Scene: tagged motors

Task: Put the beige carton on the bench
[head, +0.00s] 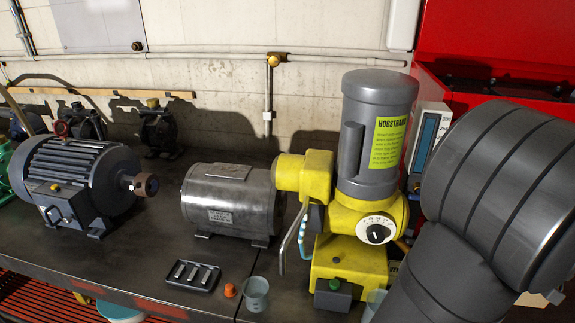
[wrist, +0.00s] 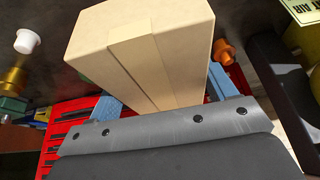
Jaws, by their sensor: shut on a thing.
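The beige carton (wrist: 140,45) fills the upper middle of the wrist view. My gripper (wrist: 163,88) is shut on it, with a blue finger on each side and the carton standing out beyond the fingers. The carton's far end is out of sight. In the head view the dark bench (head: 130,255) runs along the wall. My arm covers the lower right of that view, and I cannot make out the gripper there.
On the bench stand a grey finned motor (head: 80,180), a silver motor (head: 230,203) and a tall yellow-grey machine (head: 375,140). A black tray (head: 191,275), an orange cap (head: 230,290) and a clear cup (head: 256,293) sit near the front edge. Bare bench lies left of the tray.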

